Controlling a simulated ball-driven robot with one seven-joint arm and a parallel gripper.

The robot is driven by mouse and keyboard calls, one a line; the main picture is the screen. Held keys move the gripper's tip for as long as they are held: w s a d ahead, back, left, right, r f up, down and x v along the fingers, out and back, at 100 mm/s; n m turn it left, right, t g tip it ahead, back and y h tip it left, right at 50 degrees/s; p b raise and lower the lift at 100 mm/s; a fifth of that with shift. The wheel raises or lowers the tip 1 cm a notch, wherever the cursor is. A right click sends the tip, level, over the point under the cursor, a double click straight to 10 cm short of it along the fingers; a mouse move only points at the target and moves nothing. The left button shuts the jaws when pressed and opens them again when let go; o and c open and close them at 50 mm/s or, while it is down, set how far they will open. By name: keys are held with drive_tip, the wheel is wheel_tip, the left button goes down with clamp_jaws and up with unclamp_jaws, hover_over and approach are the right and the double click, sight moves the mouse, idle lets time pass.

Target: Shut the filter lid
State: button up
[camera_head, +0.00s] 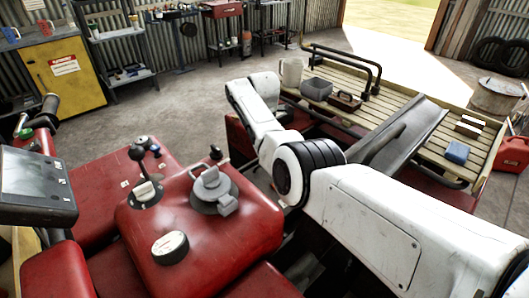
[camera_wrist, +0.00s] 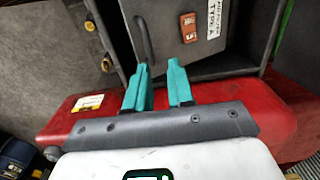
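In the wrist view a grey panel (camera_wrist: 175,35) carries a dark curved handle (camera_wrist: 143,38), an orange tag (camera_wrist: 188,27) and a white label reading "TYPE". It looks like the filter lid. A dark recess or frame (camera_wrist: 235,66) borders it below and to the right; I cannot tell how far the lid stands open. My gripper (camera_wrist: 159,68) has two teal fingers, apart with nothing between them. The fingertips point at the panel's lower edge, and contact cannot be judged. In the head view my white arm hides the gripper and the lid.
A red body part (camera_wrist: 70,118) lies beneath my gripper. In the head view the red quad (camera_head: 235,225) fills the front, with a grey cap (camera_head: 212,185) and gauge (camera_head: 170,245). A slatted wooden bed (camera_head: 400,120) holds several items. Concrete floor (camera_head: 190,100) is clear behind.

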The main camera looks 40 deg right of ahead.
wheel_tip(320, 180, up, 9)
drive_tip(key=shift+f, duration=0.15)
drive_tip(key=shift+w, duration=0.1)
